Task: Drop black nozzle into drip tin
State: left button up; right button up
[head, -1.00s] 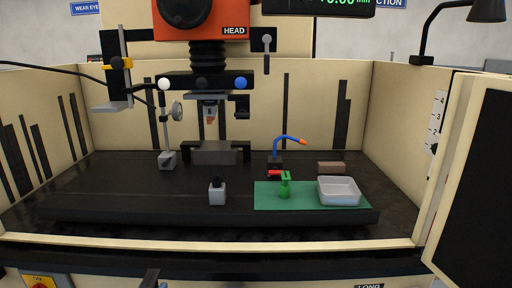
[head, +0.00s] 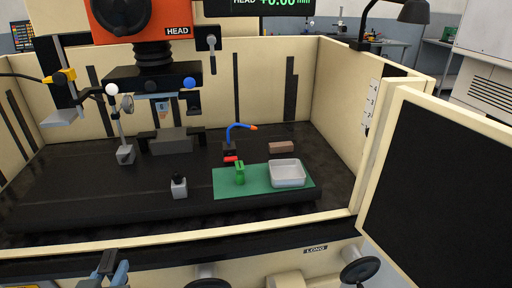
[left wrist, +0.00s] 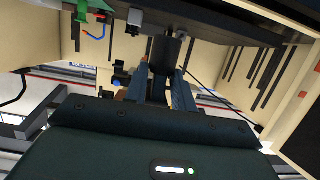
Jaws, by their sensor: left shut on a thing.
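My left gripper (head: 112,266) is at the bottom left of the head view, in front of the machine's front wall. It is shut on the black nozzle (head: 107,259), a small dark cylinder. The black nozzle also shows large between the fingers in the left wrist view (left wrist: 166,52). The drip tin (head: 287,174) is a shallow, light grey rectangular tray. It sits on the right part of a green mat (head: 262,188) inside the machine, well to the right of and beyond my gripper. My right gripper is not in view.
A green clamp-like piece (head: 240,173) stands on the mat, left of the tin. Behind are a blue hose (head: 230,134) with an orange tip and a brown block (head: 281,147). The front wall (head: 200,232) lies between.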

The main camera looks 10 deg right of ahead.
aim_at(281, 176)
jog(key=z, duration=0.95)
jog(key=i+j+z, duration=0.15)
jog(key=z, duration=0.2)
jog(key=i+j+z, duration=0.1)
jog(key=j+z, duration=0.2)
jog(key=j, duration=0.1)
